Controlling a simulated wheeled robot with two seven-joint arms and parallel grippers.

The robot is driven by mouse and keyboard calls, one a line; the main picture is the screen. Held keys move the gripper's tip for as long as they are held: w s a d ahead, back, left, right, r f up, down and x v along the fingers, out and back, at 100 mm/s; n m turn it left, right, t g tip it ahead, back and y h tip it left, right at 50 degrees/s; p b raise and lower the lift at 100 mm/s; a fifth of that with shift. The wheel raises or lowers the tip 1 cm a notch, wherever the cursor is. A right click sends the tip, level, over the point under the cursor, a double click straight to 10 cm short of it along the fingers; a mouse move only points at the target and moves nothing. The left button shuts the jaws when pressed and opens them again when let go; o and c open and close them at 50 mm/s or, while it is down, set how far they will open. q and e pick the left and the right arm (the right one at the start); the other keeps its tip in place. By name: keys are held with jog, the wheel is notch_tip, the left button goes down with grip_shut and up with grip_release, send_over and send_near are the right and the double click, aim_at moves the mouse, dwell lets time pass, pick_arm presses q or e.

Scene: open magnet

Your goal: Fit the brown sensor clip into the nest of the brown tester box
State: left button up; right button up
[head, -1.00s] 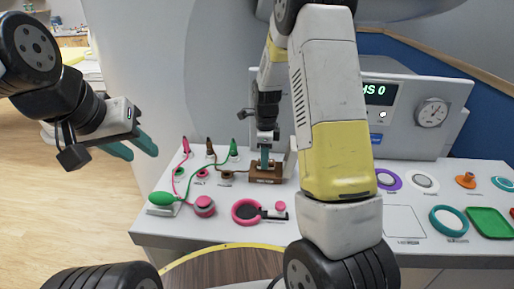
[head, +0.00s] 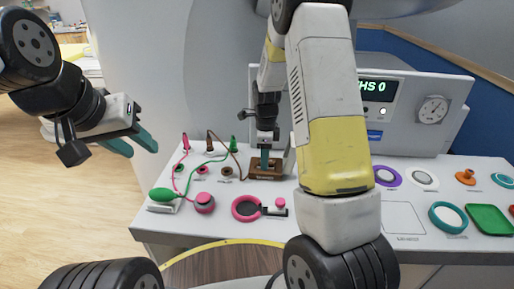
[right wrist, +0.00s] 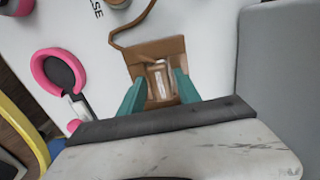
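The brown tester box (head: 262,175) sits on the white console top, below my right gripper (head: 265,160). In the right wrist view, the box (right wrist: 140,52) shows its open top. A tan sensor clip with a pale label (right wrist: 160,78) lies at its nest, with a brown cable leading towards the box from the upper left. The teal fingers of my right gripper (right wrist: 160,90) stand on either side of the clip; whether they press on it, and whether it is fully seated, I cannot tell. My left gripper (head: 137,145) is open and empty, left of the console.
A green bulb (head: 162,194), pink and green cables and several small sockets lie left of the box. A pink ring (head: 246,208) lies in front. A teal ring (head: 448,217) and green tray (head: 489,219) lie at right. The display housing (head: 425,110) stands behind.

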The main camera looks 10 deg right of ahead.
jog(key=shift+o, duration=0.6)
notch_tip(320, 180, up, 8)
jog(key=shift+f, duration=0.15)
jog(key=s+r+n+t+y, duration=0.2)
jog(key=s+r+n+t, duration=0.1)
jog(key=s+r+n, duration=0.9)
jog(key=s+a+r+n+t, duration=0.1)
jog(key=s+r+n, duration=0.2)
jog(key=s+n, duration=0.2)
jog(key=s+r+n+t, duration=0.2)
jog(key=s+r+n, duration=0.1)
jog(key=s, duration=0.4)
jog(key=shift+s+a+r+n, duration=0.25)
jog(key=shift+a+n, duration=0.15)
jog(key=shift+n, duration=0.5)
